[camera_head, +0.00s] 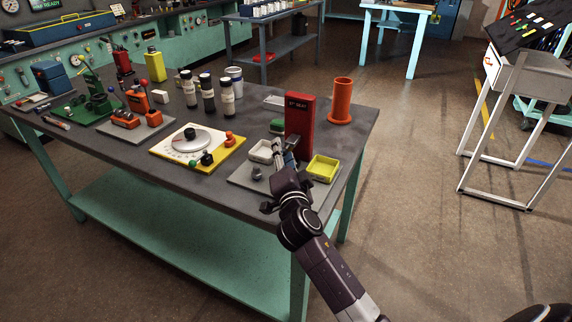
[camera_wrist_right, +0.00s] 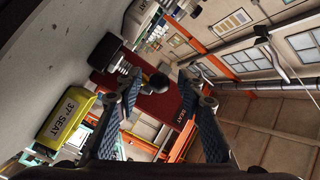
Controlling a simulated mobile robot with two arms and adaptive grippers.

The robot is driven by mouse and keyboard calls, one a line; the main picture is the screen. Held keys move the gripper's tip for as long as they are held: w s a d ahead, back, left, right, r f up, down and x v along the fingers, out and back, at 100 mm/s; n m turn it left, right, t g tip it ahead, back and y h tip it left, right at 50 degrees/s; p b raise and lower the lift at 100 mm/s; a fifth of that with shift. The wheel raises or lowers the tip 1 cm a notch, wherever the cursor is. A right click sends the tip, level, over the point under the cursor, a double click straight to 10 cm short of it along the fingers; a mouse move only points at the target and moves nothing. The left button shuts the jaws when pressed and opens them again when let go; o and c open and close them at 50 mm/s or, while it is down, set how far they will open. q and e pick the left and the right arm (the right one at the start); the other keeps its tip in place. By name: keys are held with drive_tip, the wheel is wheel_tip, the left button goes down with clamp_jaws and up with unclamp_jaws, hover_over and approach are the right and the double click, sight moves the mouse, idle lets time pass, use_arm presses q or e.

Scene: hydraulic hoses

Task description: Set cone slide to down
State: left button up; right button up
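In the right wrist view the red block (camera_wrist_right: 150,101) lies behind my fingers. A round black knob (camera_wrist_right: 157,83) shows between them, with a dark block on a metal stem (camera_wrist_right: 108,52) beside it. I cannot tell which part is the cone slide or its position. My right gripper (camera_head: 285,158) is at the front of the red block; in the wrist view its fingers (camera_wrist_right: 160,92) are apart around the knob, with no clear contact. My left gripper is not in view.
An orange cylinder (camera_head: 341,101) stands behind right. A yellow plate with a round dial (camera_head: 191,139), several dark bottles and other fixtures occupy the bench to the left.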

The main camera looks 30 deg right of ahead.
drive_tip(key=v, duration=1.1)
drive_tip(key=shift+s, duration=0.15)
